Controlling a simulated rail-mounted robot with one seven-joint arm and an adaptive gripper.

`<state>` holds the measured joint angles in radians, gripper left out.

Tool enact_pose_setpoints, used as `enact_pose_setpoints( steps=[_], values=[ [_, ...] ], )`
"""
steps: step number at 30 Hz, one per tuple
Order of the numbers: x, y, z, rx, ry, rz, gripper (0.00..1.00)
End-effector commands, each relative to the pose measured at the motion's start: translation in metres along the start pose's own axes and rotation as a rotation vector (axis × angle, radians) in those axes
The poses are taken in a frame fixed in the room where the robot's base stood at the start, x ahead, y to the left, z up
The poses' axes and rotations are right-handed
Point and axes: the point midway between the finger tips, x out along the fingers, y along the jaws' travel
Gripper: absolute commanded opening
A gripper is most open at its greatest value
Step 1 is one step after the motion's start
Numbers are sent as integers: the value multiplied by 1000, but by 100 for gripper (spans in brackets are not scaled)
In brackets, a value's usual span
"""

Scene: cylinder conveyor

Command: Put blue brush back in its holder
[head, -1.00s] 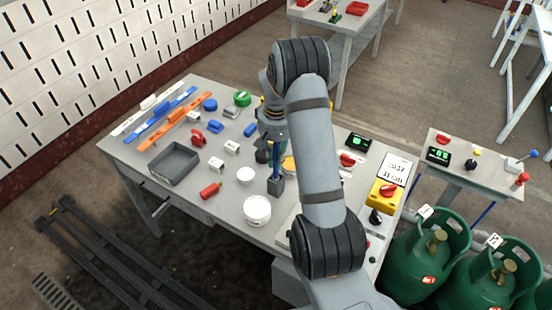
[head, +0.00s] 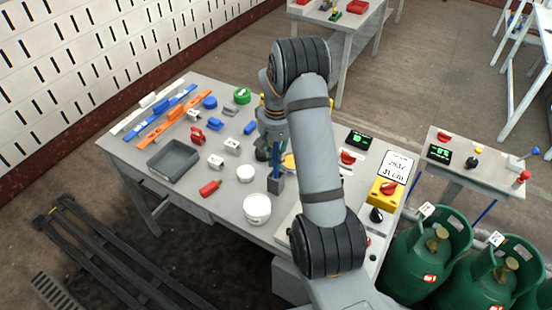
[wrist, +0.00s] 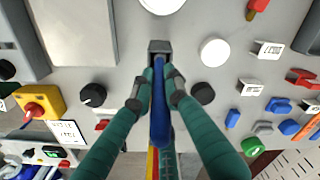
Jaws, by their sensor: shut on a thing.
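The blue brush (wrist: 159,110) is held between the two teal fingers of my gripper (wrist: 159,78), which is shut on it. In the head view the brush (head: 276,160) shows as a thin upright blue handle at my gripper (head: 266,152), partly hidden by the arm. The holder, a small dark grey square block (head: 276,185), stands on the table directly below the brush. In the wrist view the holder (wrist: 159,46) lies just beyond the fingertips, in line with the brush. The brush's lower end meets the holder's opening in the picture; how deep it sits I cannot tell.
A white round tub (head: 257,209) stands close in front of the holder, and a white disc (head: 245,174) is to its left. A yellow-based red switch (head: 386,191) is at right.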

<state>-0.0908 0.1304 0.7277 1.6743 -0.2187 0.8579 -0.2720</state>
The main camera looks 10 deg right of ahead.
Motion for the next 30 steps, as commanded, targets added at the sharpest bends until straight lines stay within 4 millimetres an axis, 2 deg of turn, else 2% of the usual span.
enact_pose_setpoints(
  steps=[3,4,15,24,26,30],
  values=[
    [4,0,0,0,0,0,0],
    [3,0,0,0,0,0,15],
    [2,0,0,0,0,0,35],
    [0,0,0,0,1,0,35],
    [-5,0,-1,0,3,0,35],
    [-27,0,-2,-1,6,0,35]
  ],
)
